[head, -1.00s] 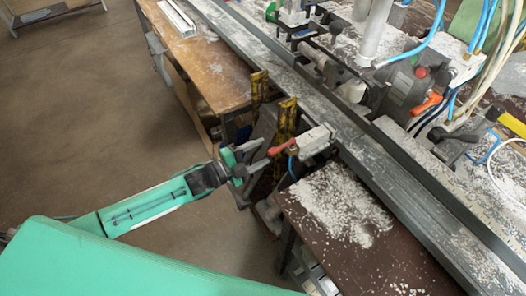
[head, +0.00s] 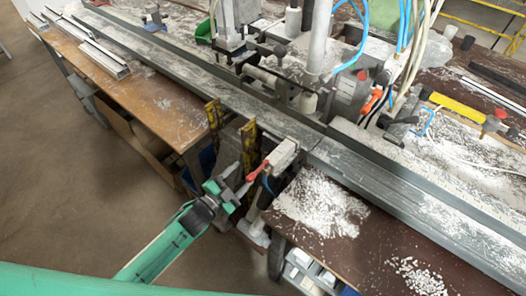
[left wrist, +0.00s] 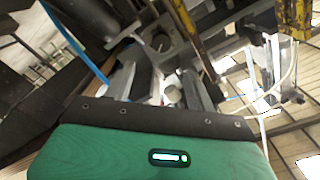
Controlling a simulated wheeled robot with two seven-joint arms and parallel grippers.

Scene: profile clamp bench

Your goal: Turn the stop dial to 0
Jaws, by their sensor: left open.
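I cannot pick out the stop dial or its marks for certain in either view. A small clamp block with a red lever (head: 258,170) sits at the near edge of the bench rail (head: 345,165). My left gripper (head: 235,181) is just left of this lever, below the rail edge, with its jaws open and nothing seen between them. In the left wrist view its two fingers (left wrist: 172,82) reach up toward grey metal parts. A small pale and reddish thing shows between them, too blurred to name. My right gripper is in neither view.
Two worn yellow posts (head: 248,145) stand close beside my left gripper. A brown table (head: 325,250) with white chips lies to the right, a wooden bench (head: 160,105) to the left. A machine with blue hoses (head: 350,65) stands behind the rail. Floor is open at left.

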